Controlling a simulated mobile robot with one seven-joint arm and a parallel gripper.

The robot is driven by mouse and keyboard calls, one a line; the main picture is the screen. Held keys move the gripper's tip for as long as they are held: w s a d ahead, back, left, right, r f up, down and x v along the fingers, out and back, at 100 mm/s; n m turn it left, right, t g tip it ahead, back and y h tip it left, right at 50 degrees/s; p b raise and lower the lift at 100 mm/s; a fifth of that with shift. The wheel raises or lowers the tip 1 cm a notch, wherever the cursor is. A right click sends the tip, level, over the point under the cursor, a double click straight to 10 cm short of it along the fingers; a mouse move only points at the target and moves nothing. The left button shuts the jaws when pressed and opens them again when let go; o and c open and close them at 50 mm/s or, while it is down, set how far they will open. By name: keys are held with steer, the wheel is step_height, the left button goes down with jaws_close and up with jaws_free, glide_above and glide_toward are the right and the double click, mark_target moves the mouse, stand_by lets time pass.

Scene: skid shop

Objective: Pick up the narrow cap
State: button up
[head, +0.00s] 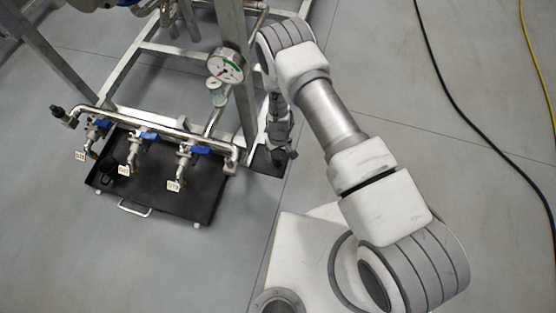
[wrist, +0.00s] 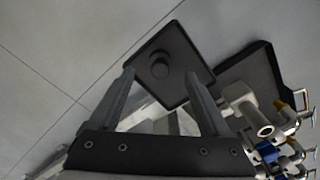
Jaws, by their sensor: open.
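A small dark round cap (wrist: 160,68) sits on a dark square plate or shallow tray (wrist: 185,50) in the wrist view. It looks like the narrow cap. My gripper (wrist: 159,76) is open, with one finger on each side of the cap in the picture. I cannot tell the height left between the fingertips and the cap. In the head view my gripper (head: 281,154) hangs over the small dark tray (head: 266,166) beside the skid frame. The cap is hidden there.
A larger dark drip tray (head: 190,200) with a metal handle lies under a pipe with blue-handled, tagged valves (head: 188,151). A pressure gauge (head: 225,66) and frame posts stand close left of my arm. Cables (head: 440,80) lie on open floor at right.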

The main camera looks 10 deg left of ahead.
mark_target(278, 157)
step_height(278, 157, down, 5)
steer(key=shift+a+r+b, duration=0.1)
steer(key=shift+b, duration=0.8)
steer(key=shift+r, duration=0.1)
jaws_close()
